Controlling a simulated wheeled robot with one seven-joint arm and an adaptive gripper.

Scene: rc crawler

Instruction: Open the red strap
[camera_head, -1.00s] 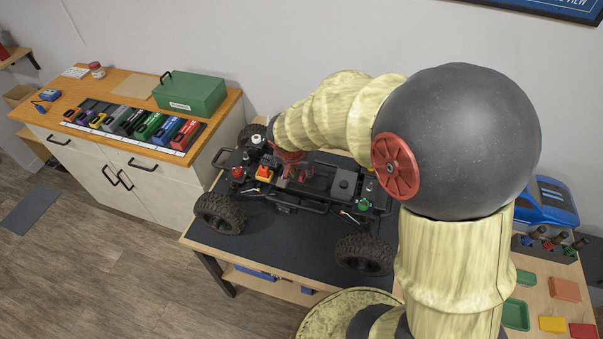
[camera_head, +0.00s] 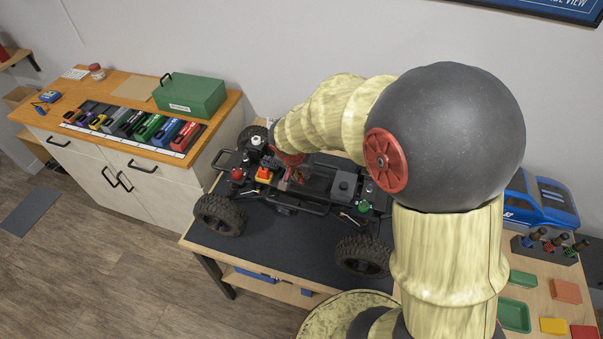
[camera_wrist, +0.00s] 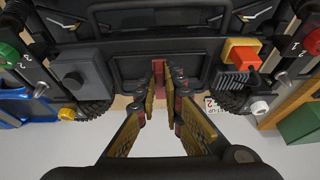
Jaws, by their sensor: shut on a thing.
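The red strap (camera_wrist: 158,67) shows as a short red strip between my fingertips in the wrist view, over the dark battery tray of the black RC crawler (camera_wrist: 205,20). My gripper (camera_wrist: 161,90) is shut on the strap, its two fingers close on either side of it. The fingers hide much of the strap, so I cannot tell whether its end is lifted. In the head view the crawler (camera_head: 318,190) stands on the dark mat, and my arm partly covers the spot where the gripper works.
An orange-and-yellow part (camera_head: 263,175) sits on the crawler beside the work spot. A dark box (camera_head: 343,184) sits on its other side. A blue car body (camera_head: 540,200) and a tool holder (camera_head: 550,248) stand at right. A green case (camera_head: 190,95) is on the left cabinet.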

